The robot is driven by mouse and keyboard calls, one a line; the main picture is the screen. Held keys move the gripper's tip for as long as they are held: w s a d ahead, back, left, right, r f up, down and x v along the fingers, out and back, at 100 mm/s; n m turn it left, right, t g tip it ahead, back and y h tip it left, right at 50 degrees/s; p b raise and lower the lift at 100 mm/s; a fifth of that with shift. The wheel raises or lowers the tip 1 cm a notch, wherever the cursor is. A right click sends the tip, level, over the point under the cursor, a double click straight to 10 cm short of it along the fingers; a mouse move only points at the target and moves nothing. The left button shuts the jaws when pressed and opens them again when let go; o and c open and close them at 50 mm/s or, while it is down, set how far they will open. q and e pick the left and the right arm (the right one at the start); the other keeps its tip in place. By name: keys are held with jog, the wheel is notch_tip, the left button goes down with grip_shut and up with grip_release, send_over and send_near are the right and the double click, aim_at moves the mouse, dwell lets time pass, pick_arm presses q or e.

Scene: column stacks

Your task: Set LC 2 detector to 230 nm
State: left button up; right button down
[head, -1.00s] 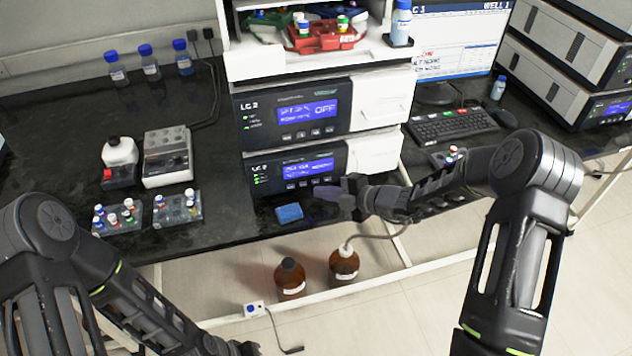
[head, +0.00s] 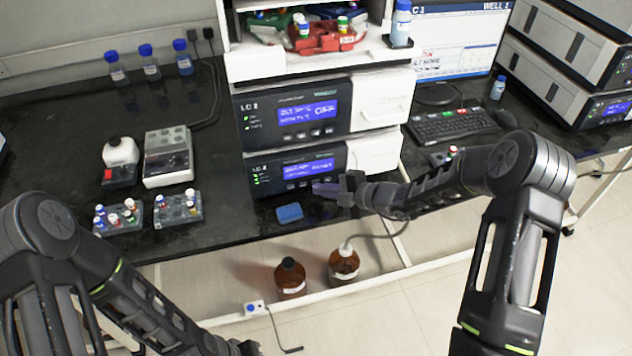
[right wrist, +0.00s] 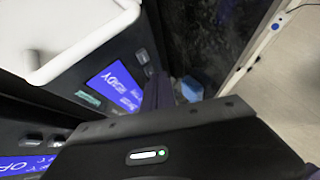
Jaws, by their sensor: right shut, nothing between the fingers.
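The LC 2 stack has two dark-fronted modules. The upper module (head: 262,125) has a blue display (head: 307,112) reading OFF, with a row of buttons beneath. The lower module (head: 262,165) has its own blue display (head: 308,168) and buttons below it; in the right wrist view this display (right wrist: 118,85) reads READY. My right gripper (head: 320,188) is shut and empty, its fingertips close to the lower module's button row; whether they touch is unclear. In the right wrist view its dark fingers (right wrist: 158,92) sit beside the buttons. My left gripper (head: 243,348) shows only partly at the bottom edge.
A blue sponge-like block (head: 289,212) lies in front of the lower module. Vial racks (head: 118,217) stand at left, the keyboard (head: 452,125) at right. Two brown bottles (head: 290,278) stand below the bench edge. A red tray (head: 325,40) rests on top of the stack.

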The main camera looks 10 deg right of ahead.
jog(key=shift+w, duration=0.25)
jog(key=shift+s, duration=0.1)
dwell(0.5)
jog(key=shift+s, duration=0.7)
jog(key=shift+s+d+p, duration=0.1)
jog(key=shift+p, duration=0.2)
jog(key=s, duration=0.4)
jog(key=shift+s+d+p, duration=0.15)
jog(key=shift+s+p, duration=0.25)
